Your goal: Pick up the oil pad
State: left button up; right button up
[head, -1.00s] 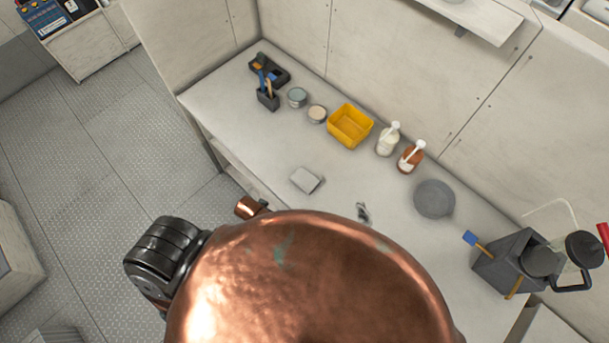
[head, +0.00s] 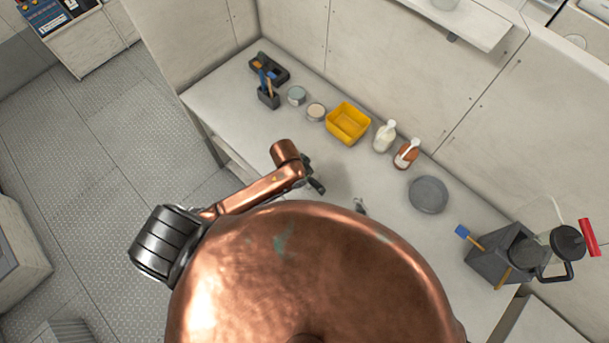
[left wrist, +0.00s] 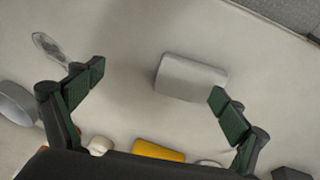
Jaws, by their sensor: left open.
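The oil pad, a light grey rounded block (left wrist: 191,77), lies flat on the counter in the left wrist view. In the head view my left arm covers it. My left gripper (head: 314,180) is over the counter and also shows in the left wrist view (left wrist: 157,84). It is open, with its green-padded fingers spread and nothing held. The pad shows between the fingers, closer to the right-hand finger in the picture. I cannot tell how high the fingers are above it. My right gripper is out of view.
On the counter (head: 225,111), a small metallic object (head: 360,205) lies near the pad. Behind are a yellow bin (head: 348,124), tins (head: 316,112), two pump bottles (head: 385,136), and a round grey disc (head: 428,195). A dark grey box (head: 497,262) stands at right.

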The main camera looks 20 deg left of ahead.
pick_arm(q)
jog(key=w+r, duration=0.1)
jog(key=w+g+y, duration=0.1)
jog(key=shift+w+a+r, duration=0.1)
jog(key=shift+w+r, duration=0.25)
jog(key=shift+w, duration=0.05)
jog(key=shift+w+a+r+g+y+p, duration=0.2)
jog(key=shift+w+a+r+g+y, duration=0.15)
jog(key=shift+a, duration=0.3)
jog(key=shift+w+a+r+g+y+p, duration=0.15)
jog(key=shift+w+a+r+y, duration=0.2)
jog(key=shift+a, duration=0.25)
jog(key=shift+a+r, duration=0.1)
jog(key=shift+a, duration=0.1)
notch_tip(320, 180, down, 2)
jog(key=shift+f, duration=0.15)
jog(key=shift+w+f+p, duration=0.1)
jog(key=shift+f+p, duration=0.55)
jog(key=shift+f, duration=2.05)
jog(key=shift+c, duration=0.5)
jog(key=c, duration=0.8)
